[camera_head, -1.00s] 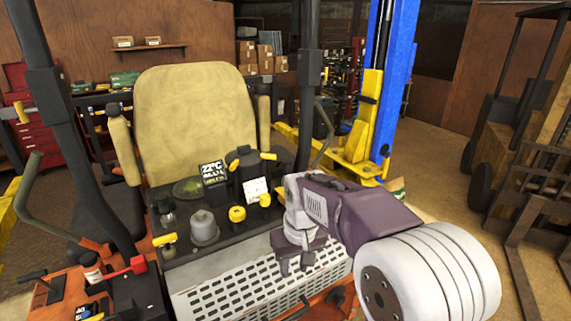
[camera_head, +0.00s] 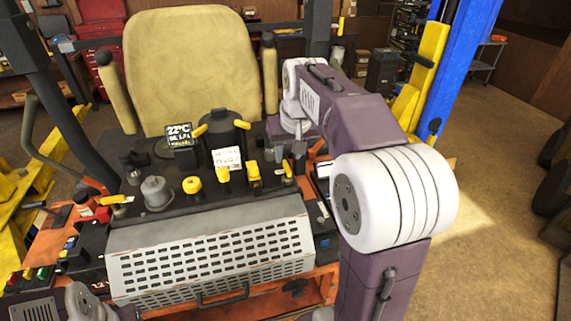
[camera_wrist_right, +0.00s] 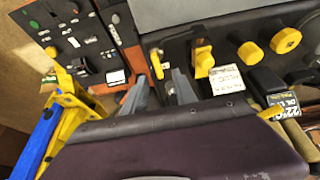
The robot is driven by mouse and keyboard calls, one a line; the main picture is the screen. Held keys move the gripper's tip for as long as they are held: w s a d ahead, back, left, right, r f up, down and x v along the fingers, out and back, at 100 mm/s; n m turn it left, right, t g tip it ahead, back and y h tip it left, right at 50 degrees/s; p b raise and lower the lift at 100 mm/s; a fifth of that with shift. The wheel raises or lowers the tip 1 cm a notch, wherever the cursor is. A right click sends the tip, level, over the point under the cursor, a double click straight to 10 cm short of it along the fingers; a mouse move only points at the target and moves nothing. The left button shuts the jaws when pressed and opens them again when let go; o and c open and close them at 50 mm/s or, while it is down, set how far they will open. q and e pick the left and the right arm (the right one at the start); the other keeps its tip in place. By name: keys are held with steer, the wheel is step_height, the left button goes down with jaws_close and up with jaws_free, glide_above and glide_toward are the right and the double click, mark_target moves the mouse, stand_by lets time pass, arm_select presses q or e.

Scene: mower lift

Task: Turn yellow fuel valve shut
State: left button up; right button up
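Several yellow controls stand on the black console. A small yellow lever (camera_head: 287,170) is at its right end and appears in the right wrist view (camera_wrist_right: 157,63). A yellow valve-like handle (camera_head: 253,173) stands just left of it, also in the wrist view (camera_wrist_right: 203,60). I cannot tell for certain which is the fuel valve. My right gripper (camera_head: 286,162) hangs over the console's right end. In the wrist view its two grey fingers (camera_wrist_right: 160,80) are apart and empty, with the small lever beyond the gap. Contact is not visible. My left gripper is not in view.
The tan seat (camera_head: 190,65) rises behind. A perforated metal cover (camera_head: 210,250) lies in front. Open floor shows at right.

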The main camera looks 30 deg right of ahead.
mark_target(287, 166)
steer(key=x, duration=0.2)
steer(key=p+x, duration=0.1)
steer(key=x, duration=0.3)
steer(key=shift+d+f+p, duration=0.25)
steer(key=shift+d+p, duration=0.05)
steer(key=shift+d, duration=0.05)
steer(key=shift+w+f, duration=0.3)
steer(key=shift+f, duration=0.2)
steer(key=shift+a, duration=0.2)
steer(key=shift+s+r, duration=0.1)
steer(key=shift+s, duration=0.05)
jaws_close()
